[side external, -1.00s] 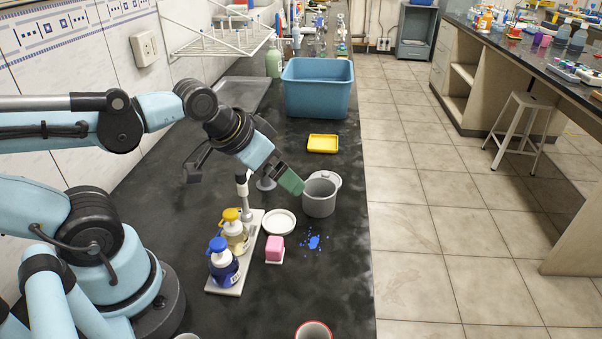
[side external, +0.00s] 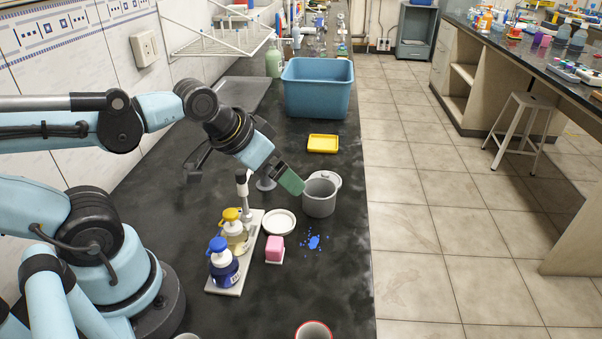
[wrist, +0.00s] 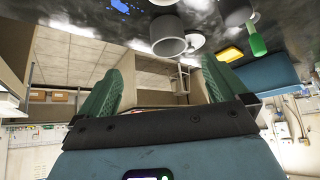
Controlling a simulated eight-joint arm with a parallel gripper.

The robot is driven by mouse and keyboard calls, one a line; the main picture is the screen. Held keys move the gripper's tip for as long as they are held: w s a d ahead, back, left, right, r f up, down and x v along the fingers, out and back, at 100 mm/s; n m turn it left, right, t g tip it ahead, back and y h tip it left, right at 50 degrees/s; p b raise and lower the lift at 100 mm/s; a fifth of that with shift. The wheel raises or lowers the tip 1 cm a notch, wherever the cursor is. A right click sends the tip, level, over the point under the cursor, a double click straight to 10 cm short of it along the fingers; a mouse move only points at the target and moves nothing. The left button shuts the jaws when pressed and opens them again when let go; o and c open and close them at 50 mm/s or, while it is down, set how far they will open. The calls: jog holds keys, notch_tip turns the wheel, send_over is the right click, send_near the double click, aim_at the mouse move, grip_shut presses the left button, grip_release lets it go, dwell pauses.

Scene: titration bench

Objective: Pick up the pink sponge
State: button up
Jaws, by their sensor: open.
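The pink sponge (side external: 274,245) is a small pink block on a white base, on the black bench just right of the bottle stand. My gripper (side external: 291,181) has green fingers and hangs above the bench, up and slightly right of the sponge and left of the grey pot. In the wrist view my gripper (wrist: 165,85) shows its two green fingers spread wide apart, with nothing between them. The sponge is not clearly seen in the wrist view.
A grey pot (side external: 319,200), a white dish (side external: 279,222) and blue granules (side external: 313,240) lie close to the sponge. Pump bottles (side external: 223,267) stand to its left. A yellow tray (side external: 323,143) and a blue basin (side external: 318,92) are farther back. The bench front is mostly clear.

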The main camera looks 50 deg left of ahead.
jog(key=shift+c, duration=0.5)
jog(key=c, duration=0.6)
jog(key=n+g, duration=0.7)
jog(key=n, duration=0.2)
send_over(274, 242)
notch_tip(274, 242, down, 2)
jog(key=shift+f, duration=5.55)
